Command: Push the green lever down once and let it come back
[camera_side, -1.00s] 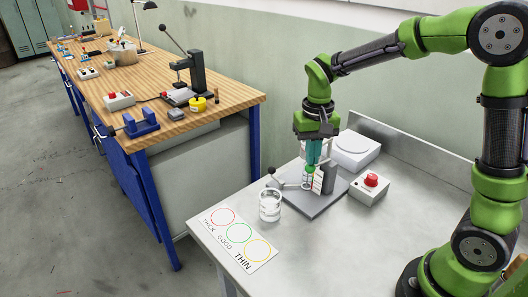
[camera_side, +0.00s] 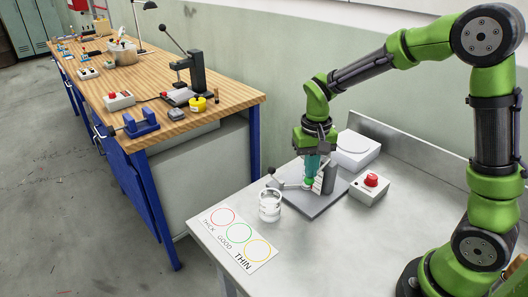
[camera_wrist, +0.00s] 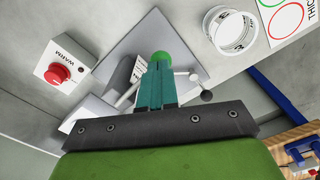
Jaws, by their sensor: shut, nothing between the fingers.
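My gripper (camera_side: 311,175) has teal fingers that are shut and point down over the small nozzle stand on the steel table. In the wrist view the fingers (camera_wrist: 158,70) lie side by side, and the round green lever knob (camera_wrist: 161,56) shows right at their tips. They seem to touch it, but the contact itself is hidden. In the side view the fingers and stand hide most of the green lever. The stand's grey base plate (camera_side: 318,208) lies flat on the table. A pale arm with a dark ball (camera_wrist: 207,96) sticks out beside the fingers.
A card with coloured rings (camera_side: 238,237) lies in front. A white box with a red button (camera_side: 370,187) is to the right, and a white scale-like box (camera_side: 355,151) behind.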

